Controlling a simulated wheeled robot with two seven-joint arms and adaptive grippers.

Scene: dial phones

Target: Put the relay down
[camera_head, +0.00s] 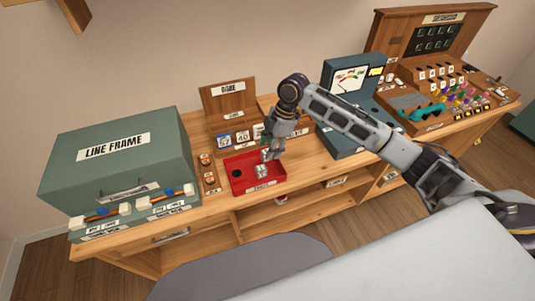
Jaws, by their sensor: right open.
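A small silvery block (262,171), which looks like the relay, is at the red tray (243,189) on the wooden bench. My right gripper (268,154) reaches in from the right and points down just above the block. Its jaws are open. At this size I cannot tell whether the fingertips touch the block. My left gripper is not in view.
A green case labelled "LINE FRAME" (115,158) fills the bench's left end. A wooden rack (228,104) with numbered cards stands behind the tray. A dark teal tester (352,85) and a wooden switchboard (419,40) with coloured plugs stand to the right.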

